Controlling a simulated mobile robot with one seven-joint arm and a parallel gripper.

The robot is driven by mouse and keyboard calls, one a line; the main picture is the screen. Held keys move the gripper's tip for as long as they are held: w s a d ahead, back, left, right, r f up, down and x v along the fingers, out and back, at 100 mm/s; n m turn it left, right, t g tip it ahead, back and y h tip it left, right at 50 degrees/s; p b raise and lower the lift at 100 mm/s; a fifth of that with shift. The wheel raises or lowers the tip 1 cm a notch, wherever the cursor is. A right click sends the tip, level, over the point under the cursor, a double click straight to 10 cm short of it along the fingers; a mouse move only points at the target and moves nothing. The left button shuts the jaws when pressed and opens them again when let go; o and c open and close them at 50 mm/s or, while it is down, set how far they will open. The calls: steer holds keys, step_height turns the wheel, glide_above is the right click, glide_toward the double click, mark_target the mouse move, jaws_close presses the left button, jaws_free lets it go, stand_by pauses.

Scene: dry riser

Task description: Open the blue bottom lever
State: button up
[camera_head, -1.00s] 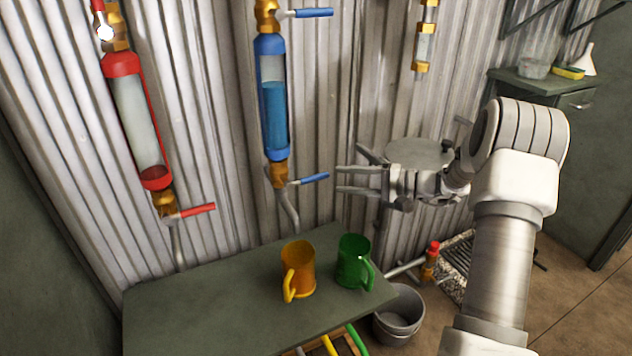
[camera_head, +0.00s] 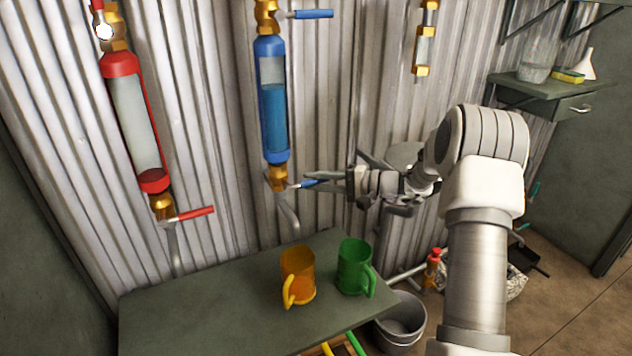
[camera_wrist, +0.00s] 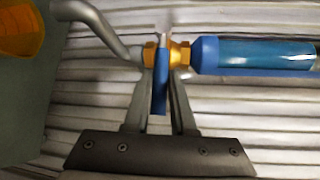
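The blue bottom lever (camera_head: 311,183) sticks out to the right from the brass valve (camera_head: 277,176) under the blue cylinder (camera_head: 272,110). In the wrist view the lever (camera_wrist: 160,85) lies between the two fingers of my gripper (camera_wrist: 163,85), with a gap visible on each side. The brass fitting (camera_wrist: 179,55) is just beyond the fingertips. In the head view my gripper (camera_head: 325,180) is at the lever, and its fingers partly hide the lever's outer end. My gripper looks open around the lever.
A blue top lever (camera_head: 314,14) is above. A red cylinder (camera_head: 136,120) with a red lever (camera_head: 196,212) is at left. An orange mug (camera_head: 298,275) and a green mug (camera_head: 354,267) stand on the table (camera_head: 200,310) below. A bucket (camera_head: 400,325) is on the floor.

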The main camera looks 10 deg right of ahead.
jaws_close()
stand_by(1.1)
